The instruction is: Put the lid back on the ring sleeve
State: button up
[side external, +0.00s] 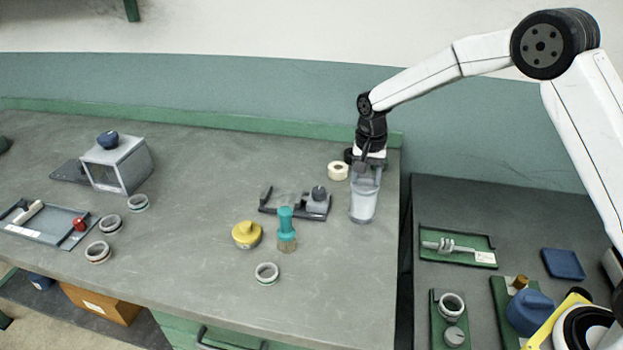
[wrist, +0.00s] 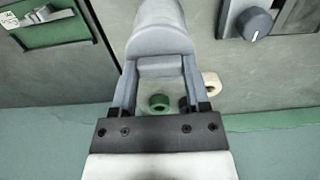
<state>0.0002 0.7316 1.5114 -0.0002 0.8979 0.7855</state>
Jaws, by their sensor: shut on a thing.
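My gripper (wrist: 160,75) is shut on a pale grey cylindrical piece (side external: 363,206) at the right end of the bench. The piece hangs upright below the jaws in the side view; I cannot tell whether its base touches the bench. In the wrist view the grey piece (wrist: 158,25) reaches away from between the fingers. Which thing is the ring sleeve is not clear.
A dark fixture with a knob (side external: 317,202) is left of the gripper, and a cream roll (side external: 338,171) is behind. A grey box (side external: 118,163) and tray (side external: 45,224) are at left. The bench ends just right of the gripper.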

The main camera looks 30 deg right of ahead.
dwell(0.9)
jog(key=o, duration=1.3)
jog(key=shift+r, duration=3.45)
grip_shut()
jog(key=shift+f, duration=2.85)
